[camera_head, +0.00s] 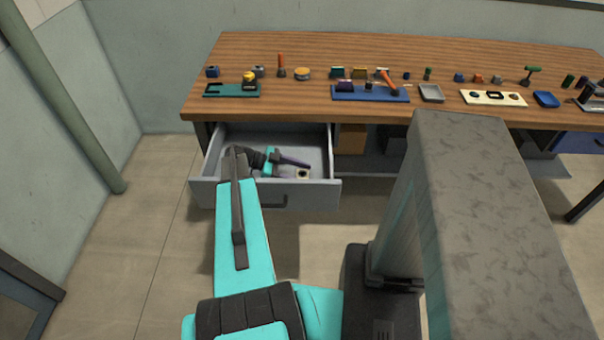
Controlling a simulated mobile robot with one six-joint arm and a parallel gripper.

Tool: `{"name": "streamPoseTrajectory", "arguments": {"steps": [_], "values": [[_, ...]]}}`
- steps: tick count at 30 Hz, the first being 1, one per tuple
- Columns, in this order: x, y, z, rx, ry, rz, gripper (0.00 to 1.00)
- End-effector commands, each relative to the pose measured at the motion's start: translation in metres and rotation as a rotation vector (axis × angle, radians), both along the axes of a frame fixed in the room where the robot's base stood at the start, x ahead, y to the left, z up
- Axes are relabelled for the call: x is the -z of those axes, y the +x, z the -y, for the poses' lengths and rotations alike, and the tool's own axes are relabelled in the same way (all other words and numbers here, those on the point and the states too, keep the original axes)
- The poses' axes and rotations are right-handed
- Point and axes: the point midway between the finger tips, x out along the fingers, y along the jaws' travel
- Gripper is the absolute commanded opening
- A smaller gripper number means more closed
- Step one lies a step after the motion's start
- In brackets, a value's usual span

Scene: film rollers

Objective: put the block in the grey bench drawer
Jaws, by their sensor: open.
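The grey bench drawer (266,194) is pulled open below the left end of the wooden bench. My arm reaches over its front, and my gripper (303,168) is over or inside it, pointing right. The gripper is open, though its fingers are small and partly hidden. A small pale block-like thing with a dark centre (302,175) shows in the right part of the drawer, close by the fingertips. It looks like the block, but I cannot tell whether it touches a finger or the drawer floor. My arm hides part of the drawer's left side.
The bench top (330,54) holds several small tools and parts. A blue tray (371,93), a grey dish (431,93) and a cream board (493,98) lie near its front edge. A brown box (351,139) sits under the bench, right of the drawer. Floor is clear at left.

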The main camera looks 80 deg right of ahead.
Motion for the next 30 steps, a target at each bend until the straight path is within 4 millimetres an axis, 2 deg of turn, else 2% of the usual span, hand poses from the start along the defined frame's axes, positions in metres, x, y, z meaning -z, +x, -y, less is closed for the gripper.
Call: {"name": "streamPoseTrajectory", "arguments": {"steps": [8, 21, 30], "values": [[-0.009, 0.025, -0.002, -0.002, -0.001, 0.001, 0.58], [-0.035, 0.088, -0.010, -0.001, -0.002, 0.001, 0.58], [-0.046, 0.109, -0.013, 0.000, 0.000, 0.001, 0.58]]}}
